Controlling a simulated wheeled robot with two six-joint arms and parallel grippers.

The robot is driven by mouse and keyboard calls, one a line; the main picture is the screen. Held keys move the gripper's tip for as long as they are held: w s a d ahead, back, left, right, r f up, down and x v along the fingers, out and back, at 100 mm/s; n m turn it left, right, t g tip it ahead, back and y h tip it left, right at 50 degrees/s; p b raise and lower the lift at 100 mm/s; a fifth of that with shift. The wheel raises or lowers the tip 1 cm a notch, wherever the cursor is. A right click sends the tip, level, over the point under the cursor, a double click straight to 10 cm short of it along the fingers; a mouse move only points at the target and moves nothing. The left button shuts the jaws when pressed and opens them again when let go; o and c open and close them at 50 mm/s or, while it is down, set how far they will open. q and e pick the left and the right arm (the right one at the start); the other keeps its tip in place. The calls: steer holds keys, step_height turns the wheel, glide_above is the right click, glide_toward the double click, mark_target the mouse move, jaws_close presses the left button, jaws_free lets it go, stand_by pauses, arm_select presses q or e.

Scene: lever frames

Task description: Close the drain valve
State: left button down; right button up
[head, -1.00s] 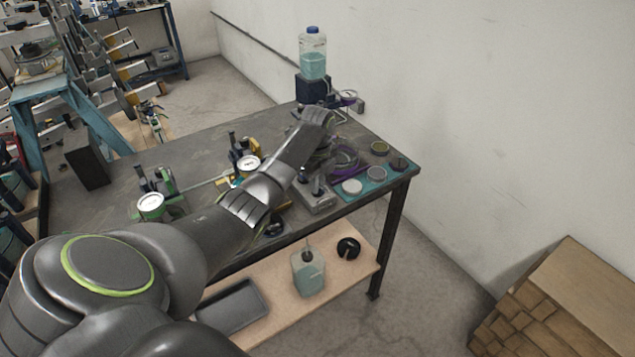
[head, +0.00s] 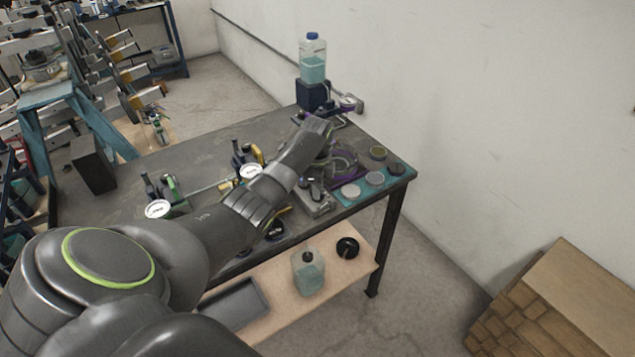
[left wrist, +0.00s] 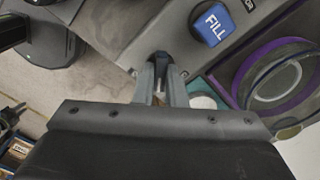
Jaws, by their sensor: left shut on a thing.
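A grey metal valve block (head: 318,207) sits near the front right edge of the dark workbench (head: 225,140). In the left wrist view the block (left wrist: 125,30) fills the upper middle. A blue knob (left wrist: 213,22) marked FILL is on it. My left gripper (left wrist: 160,90) is over the block with its fingers close together. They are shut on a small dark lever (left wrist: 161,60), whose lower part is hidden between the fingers. No label shows on this lever. In the head view my left gripper (head: 313,183) is small and partly hidden by my arm. My right gripper is not in view.
A clear bottle of teal liquid (head: 313,62) stands on a dark stand behind the block. Purple-rimmed round parts (head: 343,163) and a teal mat (head: 362,189) with small discs lie to the right. Gauges (head: 158,209) stand at left. A jug (head: 308,272) is on the lower shelf.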

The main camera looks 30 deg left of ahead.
arm_select(q)
steer(key=n+p, duration=0.3)
steer(key=n, duration=0.2)
steer(key=shift+r, duration=0.2)
steer(key=shift+f+n+p, duration=0.1)
steer(key=shift+n+p, duration=0.8)
steer(key=shift+n, duration=1.5)
steer(key=c, duration=1.5)
jaws_free()
steer(key=shift+r, duration=0.4)
step_height(320, 180, up, 17)
steer(key=b, duration=0.2)
steer(key=shift+f+b, duration=0.2)
steer(key=shift+b, duration=0.1)
